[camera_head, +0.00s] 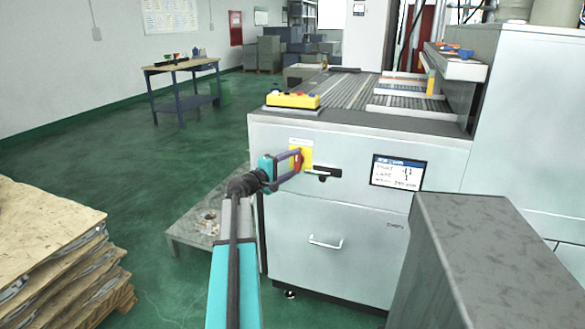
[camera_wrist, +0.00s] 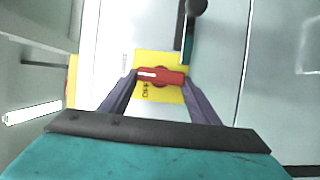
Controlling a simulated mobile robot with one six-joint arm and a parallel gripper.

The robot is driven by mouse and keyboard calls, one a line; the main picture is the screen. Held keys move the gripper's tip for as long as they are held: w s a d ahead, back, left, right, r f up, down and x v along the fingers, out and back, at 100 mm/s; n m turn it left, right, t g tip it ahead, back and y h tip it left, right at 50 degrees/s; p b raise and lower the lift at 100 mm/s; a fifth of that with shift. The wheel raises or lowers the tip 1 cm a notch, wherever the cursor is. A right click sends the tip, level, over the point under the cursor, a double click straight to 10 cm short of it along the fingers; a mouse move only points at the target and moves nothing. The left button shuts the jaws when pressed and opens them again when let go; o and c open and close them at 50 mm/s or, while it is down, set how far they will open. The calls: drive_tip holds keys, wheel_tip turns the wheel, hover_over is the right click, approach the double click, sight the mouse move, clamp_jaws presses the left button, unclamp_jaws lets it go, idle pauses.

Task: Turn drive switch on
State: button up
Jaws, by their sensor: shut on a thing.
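The drive switch is a red rotary knob (camera_wrist: 160,76) on a yellow plate (camera_wrist: 147,92), mounted on the front of a light grey machine cabinet (camera_head: 345,205). In the wrist view the knob lies crosswise, with a white mark on its left part. My gripper (camera_wrist: 160,80) has its two fingers on the knob's two ends, shut on it. In the head view my gripper (camera_head: 300,164) reaches the yellow plate (camera_head: 306,151) from the left, and the red knob (camera_head: 296,160) shows partly between the fingers.
A black lever handle (camera_head: 323,173) sticks out just right of the plate. A display (camera_head: 397,173) is further right, and a drawer handle (camera_head: 325,242) is below. A grey block (camera_head: 500,260) stands at front right, stacked sheets (camera_head: 50,240) at left. Green floor is open beyond.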

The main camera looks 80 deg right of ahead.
drive_tip(key=shift+f, duration=0.15)
idle(0.3)
drive_tip(key=o, duration=1)
drive_tip(key=shift+o, duration=0.2)
drive_tip(key=v, duration=1.4)
drive_tip(key=shift+s, duration=0.1)
